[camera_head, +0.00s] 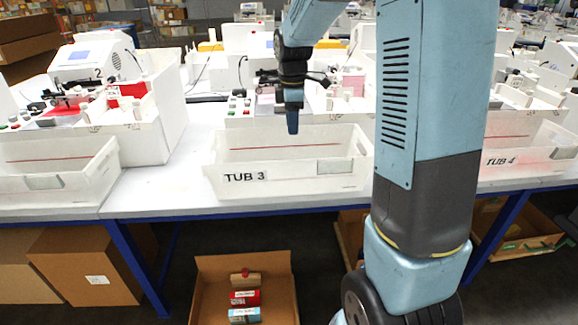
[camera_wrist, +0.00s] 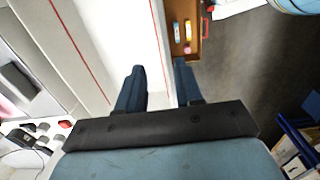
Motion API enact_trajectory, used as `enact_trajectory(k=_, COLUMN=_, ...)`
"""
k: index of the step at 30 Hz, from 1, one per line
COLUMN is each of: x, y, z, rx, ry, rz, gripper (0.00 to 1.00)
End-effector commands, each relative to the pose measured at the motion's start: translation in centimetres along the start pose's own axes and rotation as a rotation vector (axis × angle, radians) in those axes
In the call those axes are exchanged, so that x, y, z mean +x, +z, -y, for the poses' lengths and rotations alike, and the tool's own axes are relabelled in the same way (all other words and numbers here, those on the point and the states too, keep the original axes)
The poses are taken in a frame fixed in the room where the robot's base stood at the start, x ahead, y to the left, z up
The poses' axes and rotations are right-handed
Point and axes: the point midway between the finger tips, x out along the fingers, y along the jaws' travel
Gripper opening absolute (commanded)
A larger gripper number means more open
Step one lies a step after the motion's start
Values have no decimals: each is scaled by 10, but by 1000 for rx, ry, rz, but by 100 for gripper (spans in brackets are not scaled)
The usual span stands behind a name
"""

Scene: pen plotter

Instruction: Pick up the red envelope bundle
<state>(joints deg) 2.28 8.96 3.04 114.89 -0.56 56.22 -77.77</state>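A bundle with red sides and a white label (camera_head: 244,298) lies in an open cardboard box on the floor, between a brown bundle (camera_head: 245,278) and a blue one (camera_head: 244,315). Another red stack (camera_head: 132,90) is on the machine marked 2; I cannot tell whether it is envelopes. My gripper (camera_head: 292,128) points down over TUB 3, high above the floor box and apart from the bundles. In the wrist view its two fingers (camera_wrist: 160,88) stand apart with nothing between them. That view also shows a box holding small coloured items (camera_wrist: 187,30) at the top.
The white TUB 3 (camera_head: 245,180) stands at the table's front edge, below my gripper. The blue table frame (camera_head: 135,262) is beside the floor cardboard box (camera_head: 205,290). A closed carton (camera_head: 90,262) stands under the table at left. TUB 4 (camera_head: 515,160) is at right.

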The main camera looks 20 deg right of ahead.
Motion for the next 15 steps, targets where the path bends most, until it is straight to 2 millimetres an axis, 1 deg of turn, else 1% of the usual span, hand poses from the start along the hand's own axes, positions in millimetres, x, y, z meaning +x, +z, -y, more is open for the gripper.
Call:
enact_trajectory(k=1, x=10, y=0, z=1, rx=0, ry=-3, rz=1, gripper=35)
enact_trajectory(k=3, x=22, y=0, z=1, rx=1, ry=-3, rz=1, gripper=35)
enact_trajectory(k=9, x=53, y=0, z=1, rx=2, ry=-2, rz=1, gripper=35)
enact_trajectory(k=12, x=62, y=0, z=0, rx=2, ry=0, rz=0, gripper=35)
enact_trajectory(k=15, x=66, y=0, z=0, rx=2, ry=1, rz=0, gripper=35)
